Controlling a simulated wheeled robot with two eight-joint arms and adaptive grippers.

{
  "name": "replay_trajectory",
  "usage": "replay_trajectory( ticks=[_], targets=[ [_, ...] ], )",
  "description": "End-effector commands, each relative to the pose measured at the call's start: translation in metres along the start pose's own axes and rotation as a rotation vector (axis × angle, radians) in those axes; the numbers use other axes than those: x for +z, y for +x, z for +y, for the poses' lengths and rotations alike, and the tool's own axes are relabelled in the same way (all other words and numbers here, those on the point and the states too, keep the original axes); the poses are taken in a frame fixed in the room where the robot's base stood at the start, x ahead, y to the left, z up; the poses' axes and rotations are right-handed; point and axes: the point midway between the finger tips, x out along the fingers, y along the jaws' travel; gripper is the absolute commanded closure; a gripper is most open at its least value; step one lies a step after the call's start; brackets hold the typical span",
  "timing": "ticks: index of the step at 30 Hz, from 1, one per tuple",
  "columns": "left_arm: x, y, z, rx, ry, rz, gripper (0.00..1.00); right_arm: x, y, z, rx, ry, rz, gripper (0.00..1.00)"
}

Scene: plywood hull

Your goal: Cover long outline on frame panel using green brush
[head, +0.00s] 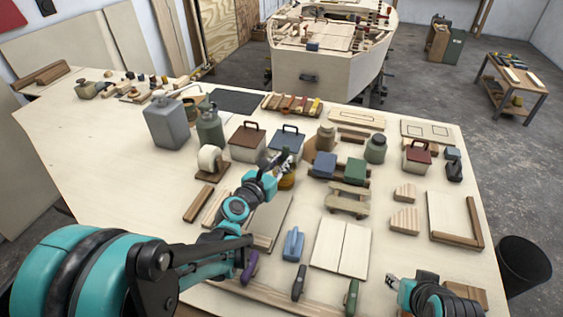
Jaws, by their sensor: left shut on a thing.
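A pale panel with dark outlines drawn on it (426,130) lies at the far right of the bench; I cannot tell for sure that it is the frame panel. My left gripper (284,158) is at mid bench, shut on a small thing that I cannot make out. An amber jar (287,182) shows just below it, partly hidden. A green-handled tool (351,297) lies at the front edge; I cannot tell whether it is a brush. My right gripper (393,283) is low at the front right, apart from the panel, its jaws unclear.
Grey (169,124) and green (210,130) canisters, lidded boxes (247,142) and wood pieces crowd the bench. Bare bench top lies at the left. A dark bin (524,265) stands off the right edge.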

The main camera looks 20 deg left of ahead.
Motion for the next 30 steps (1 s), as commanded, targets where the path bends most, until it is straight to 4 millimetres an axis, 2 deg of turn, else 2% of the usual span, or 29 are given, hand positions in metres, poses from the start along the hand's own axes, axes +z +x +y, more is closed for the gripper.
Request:
replay_trajectory(
  ticks=[17, 30],
  targets=[
    [0.002, 0.000, 0.000, 0.000, 0.000, 0.000, 1.00, -0.001, -0.001, 0.000, 0.000, 0.000, 0.000, 0.60],
    [0.037, -0.001, 0.000, 0.000, 0.000, 0.000, 1.00, -0.018, -0.025, 0.000, 0.000, 0.000, 0.000, 0.60]
  ],
)
